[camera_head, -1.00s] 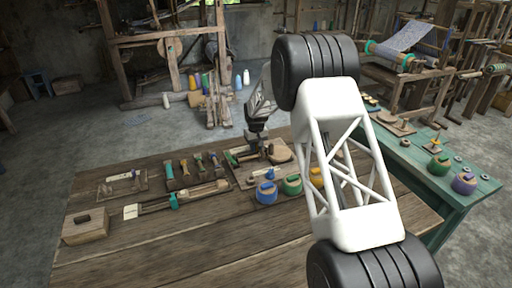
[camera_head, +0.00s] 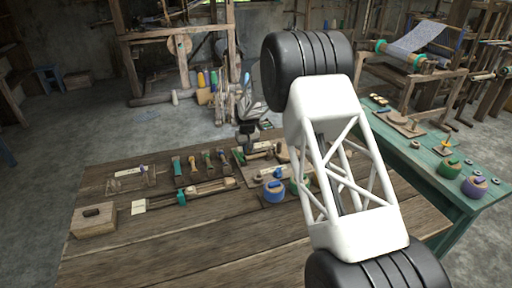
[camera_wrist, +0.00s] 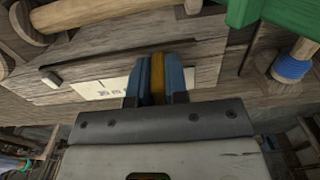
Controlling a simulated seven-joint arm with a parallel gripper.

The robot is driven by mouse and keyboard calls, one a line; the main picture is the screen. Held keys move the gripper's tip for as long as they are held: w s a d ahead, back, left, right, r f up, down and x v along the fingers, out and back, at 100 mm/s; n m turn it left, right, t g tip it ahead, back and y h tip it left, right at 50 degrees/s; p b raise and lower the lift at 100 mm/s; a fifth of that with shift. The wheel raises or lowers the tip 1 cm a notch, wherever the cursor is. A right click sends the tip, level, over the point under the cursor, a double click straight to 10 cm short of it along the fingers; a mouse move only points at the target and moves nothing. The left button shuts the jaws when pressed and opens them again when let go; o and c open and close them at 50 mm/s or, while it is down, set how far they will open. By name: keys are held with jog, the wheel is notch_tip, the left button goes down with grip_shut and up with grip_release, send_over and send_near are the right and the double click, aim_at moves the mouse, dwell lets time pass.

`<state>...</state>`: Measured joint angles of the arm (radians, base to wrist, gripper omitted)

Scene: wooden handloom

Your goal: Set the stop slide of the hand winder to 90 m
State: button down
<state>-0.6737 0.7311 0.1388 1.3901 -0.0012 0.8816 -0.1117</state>
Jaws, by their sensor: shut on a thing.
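In the wrist view my gripper (camera_wrist: 157,88) has its blue fingers shut on a narrow brass-yellow piece (camera_wrist: 157,72), which looks like the stop slide. It stands at the wooden board of the hand winder (camera_wrist: 130,65). A pale scale card (camera_wrist: 100,89) with small marks lies just left of the fingers. Its marks are too small to read, and its right part is hidden by the fingers. In the head view my gripper (camera_head: 247,138) is down at the winder board (camera_head: 246,179) on the wooden table; its fingertips are too small to make out there.
In the wrist view a dark slot (camera_wrist: 120,58) runs above the card, and a green part (camera_wrist: 245,12) and a blue spool (camera_wrist: 292,66) are at right. In the head view a blue pot (camera_head: 273,192) stands before the board.

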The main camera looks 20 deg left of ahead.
jog(key=shift+s+a, duration=0.2)
jog(key=shift+a, duration=0.05)
jog(key=c, duration=1.1)
grip_release()
jog(key=shift+r, duration=0.1)
jog(key=shift+r, duration=3.8)
